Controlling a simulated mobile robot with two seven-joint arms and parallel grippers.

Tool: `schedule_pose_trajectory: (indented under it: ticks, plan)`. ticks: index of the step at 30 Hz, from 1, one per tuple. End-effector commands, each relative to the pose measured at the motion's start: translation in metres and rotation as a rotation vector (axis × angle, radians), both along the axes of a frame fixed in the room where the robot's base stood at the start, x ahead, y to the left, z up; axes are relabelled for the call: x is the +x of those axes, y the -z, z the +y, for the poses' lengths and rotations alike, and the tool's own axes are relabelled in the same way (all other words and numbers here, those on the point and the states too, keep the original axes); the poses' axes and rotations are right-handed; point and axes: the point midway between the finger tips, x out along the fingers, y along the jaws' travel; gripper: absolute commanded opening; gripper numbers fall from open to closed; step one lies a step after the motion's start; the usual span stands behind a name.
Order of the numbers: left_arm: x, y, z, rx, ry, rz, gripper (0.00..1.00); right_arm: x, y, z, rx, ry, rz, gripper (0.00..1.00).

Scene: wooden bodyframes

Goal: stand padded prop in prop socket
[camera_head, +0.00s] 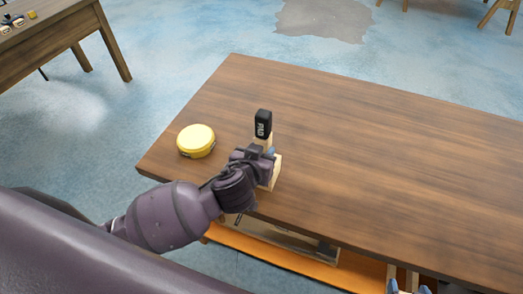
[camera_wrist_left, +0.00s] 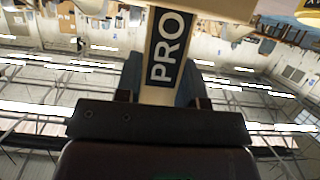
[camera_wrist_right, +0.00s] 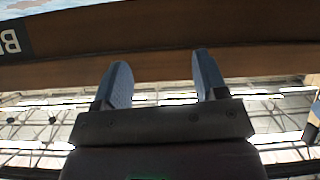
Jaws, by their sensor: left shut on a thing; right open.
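The padded prop is a pale wooden post with a black pad (camera_head: 263,124) on top, marked "PAD". It stands about upright near the table's front left. My left gripper (camera_head: 262,156) is shut on its post; the left wrist view shows the post (camera_wrist_left: 165,55) with a dark "PRO" label between the fingers. A pale wooden block (camera_head: 276,173) is at the prop's foot, probably the socket. My gripper hides the joint, so I cannot tell whether the prop is seated. My right gripper (camera_head: 408,288) is open and empty near the front edge; its fingers (camera_wrist_right: 165,85) are apart.
A round yellow container (camera_head: 196,140) stands left of the prop on the wooden table (camera_head: 380,150). The tabletop to the right is clear. An orange board (camera_head: 270,258) shows below the front edge. Another table (camera_head: 55,35) stands at the far left.

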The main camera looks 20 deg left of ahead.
Motion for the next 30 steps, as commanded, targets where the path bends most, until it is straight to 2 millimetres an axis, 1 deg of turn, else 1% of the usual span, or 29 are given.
schedule_pose_trajectory:
  ticks: [7, 17, 18, 23, 24, 30]
  plan:
    - [0.000, 0.004, 0.000, 0.000, 0.000, 0.000, 0.06, 0.006, -0.002, 0.001, 0.000, -0.004, -0.013, 0.66]
    - [0.000, 0.005, 0.000, 0.000, 0.000, -0.001, 0.06, 0.003, 0.000, 0.001, 0.000, -0.002, -0.008, 0.66]
    - [0.000, 0.005, 0.000, 0.000, 0.000, -0.001, 0.38, 0.002, 0.001, 0.001, 0.000, -0.002, -0.005, 0.66]
    - [0.000, 0.005, 0.000, 0.000, 0.000, -0.001, 0.62, -0.003, 0.005, 0.000, 0.000, 0.001, 0.006, 0.66]
    - [0.000, 0.005, 0.000, 0.000, 0.000, 0.000, 0.66, -0.004, 0.006, -0.001, 0.000, 0.002, 0.009, 0.66]
    - [0.000, 0.006, 0.000, 0.000, 0.000, 0.001, 0.66, -0.006, 0.007, -0.001, 0.000, 0.003, 0.014, 0.66]
